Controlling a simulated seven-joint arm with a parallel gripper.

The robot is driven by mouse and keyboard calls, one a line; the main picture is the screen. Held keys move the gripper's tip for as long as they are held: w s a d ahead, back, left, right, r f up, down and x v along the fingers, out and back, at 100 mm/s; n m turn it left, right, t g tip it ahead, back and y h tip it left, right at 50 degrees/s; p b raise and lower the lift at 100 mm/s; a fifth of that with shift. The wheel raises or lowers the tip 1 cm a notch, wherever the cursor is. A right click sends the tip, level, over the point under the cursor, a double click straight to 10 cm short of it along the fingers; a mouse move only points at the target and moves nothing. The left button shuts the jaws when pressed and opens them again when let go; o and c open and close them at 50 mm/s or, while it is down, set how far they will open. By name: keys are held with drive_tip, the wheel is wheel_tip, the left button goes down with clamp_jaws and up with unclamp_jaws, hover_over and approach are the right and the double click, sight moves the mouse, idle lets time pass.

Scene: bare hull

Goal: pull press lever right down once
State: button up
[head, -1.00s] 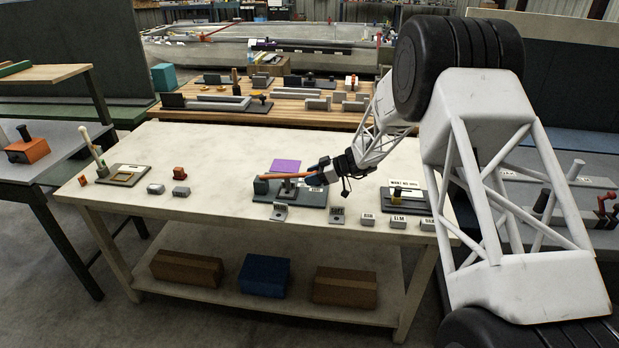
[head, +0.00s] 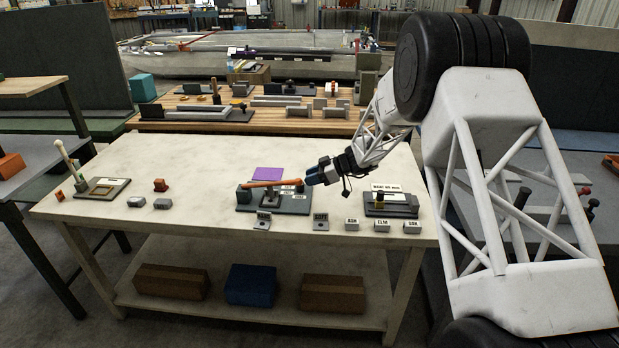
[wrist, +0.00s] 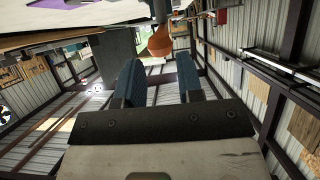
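The press (head: 262,205) stands on the pale table, with a dark grey base and a dark block at its left end. Its orange lever (head: 270,183) runs nearly level, its right end slightly higher. My gripper (head: 308,180) is just beyond that right end. In the wrist view, the lever's orange knob (wrist: 160,42) lies in line with the gap between my two blue fingers (wrist: 158,72), beyond their tips. The fingers are apart with nothing between them, and the knob looks clear of both.
A fixture with a white sign (head: 388,188) stands right of my gripper. Small labelled grey blocks (head: 381,226) line the table's front edge. A purple square (head: 267,173) lies behind the press.

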drive_tip(key=shift+a+r, duration=0.2)
drive_tip(key=shift+a, duration=0.05)
drive_tip(key=c, duration=0.5)
drive_tip(key=shift+s+a+r+g+h, duration=0.2)
drive_tip(key=shift+r+g+h, duration=0.1)
drive_tip(key=shift+h, duration=0.1)
clamp_jaws()
drive_tip(key=a+r+h, duration=0.4)
drive_tip(key=r+h, duration=0.5)
drive_tip(key=r, duration=0.5)
drive_tip(key=shift+w, duration=0.25)
drive_tip(key=shift+a+f, duration=0.1)
